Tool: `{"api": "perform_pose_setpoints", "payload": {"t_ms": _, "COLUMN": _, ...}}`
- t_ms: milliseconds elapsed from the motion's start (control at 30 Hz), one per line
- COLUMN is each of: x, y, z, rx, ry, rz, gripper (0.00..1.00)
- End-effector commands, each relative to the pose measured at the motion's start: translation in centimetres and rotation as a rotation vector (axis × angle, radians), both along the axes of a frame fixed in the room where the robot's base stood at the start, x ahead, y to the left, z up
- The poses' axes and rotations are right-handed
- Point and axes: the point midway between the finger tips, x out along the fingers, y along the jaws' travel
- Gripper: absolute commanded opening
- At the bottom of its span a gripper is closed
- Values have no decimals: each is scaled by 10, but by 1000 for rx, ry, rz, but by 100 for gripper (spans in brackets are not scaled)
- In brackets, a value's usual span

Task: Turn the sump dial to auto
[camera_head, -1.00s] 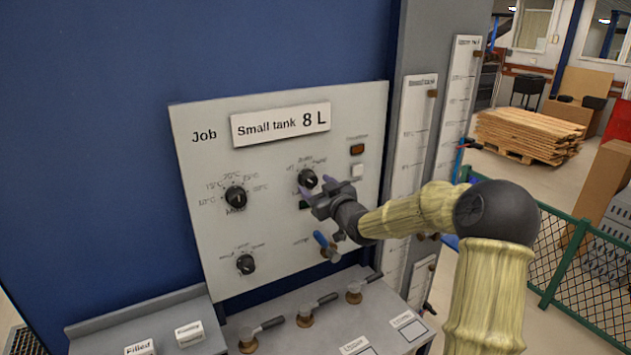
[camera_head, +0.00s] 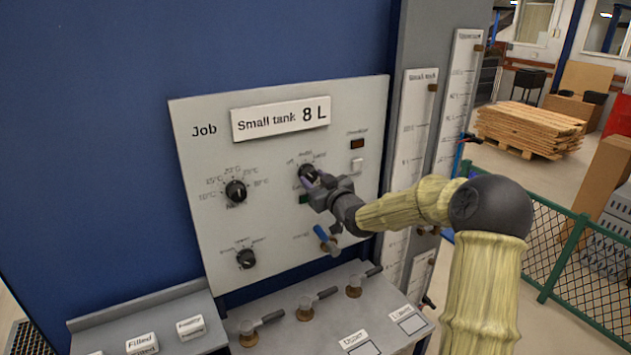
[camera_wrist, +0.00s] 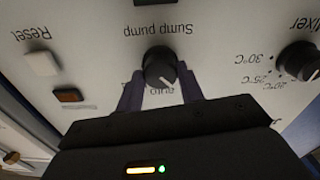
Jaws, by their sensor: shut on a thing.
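The black sump dial (camera_head: 308,172) is on the upright panel, under the job sign. In the upside-down wrist view the dial (camera_wrist: 160,66) sits beside the "Sump pump" label. Its white mark points down and slightly right, near the partly covered "auto" label (camera_wrist: 166,114). My gripper (camera_head: 311,180) is at the dial from below right. In the wrist view my gripper (camera_wrist: 161,88) has one purple finger on each side of the knob, shut on it. The "off" and "hand" labels are hidden or unclear in the wrist view.
The mixer dial (camera_head: 236,191) is left of the sump dial, with another black dial (camera_head: 246,259) below. A white reset button (camera_head: 357,164) is close on the right. A blue-handled valve (camera_head: 325,240) is below my gripper. Several lever valves line the ledge.

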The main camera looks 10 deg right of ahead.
Motion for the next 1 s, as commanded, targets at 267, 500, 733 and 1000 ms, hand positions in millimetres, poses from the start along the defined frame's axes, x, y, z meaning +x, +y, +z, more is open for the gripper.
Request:
{"api": "perform_pose_setpoints", "payload": {"t_ms": 267, "x": 0, "y": 0, "z": -1, "rx": 126, "ry": 41, "rz": 0, "gripper": 15}}
{"api": "perform_pose_setpoints", "payload": {"t_ms": 500, "x": 0, "y": 0, "z": 0, "rx": 307, "ry": 98, "rz": -1, "gripper": 15}}
{"api": "perform_pose_setpoints", "payload": {"t_ms": 733, "x": 0, "y": 0, "z": 0, "rx": 493, "ry": 159, "rz": -1, "gripper": 15}}
{"api": "perform_pose_setpoints", "payload": {"t_ms": 1000, "x": 0, "y": 0, "z": 0, "rx": 653, "ry": 211, "rz": -1, "gripper": 15}}
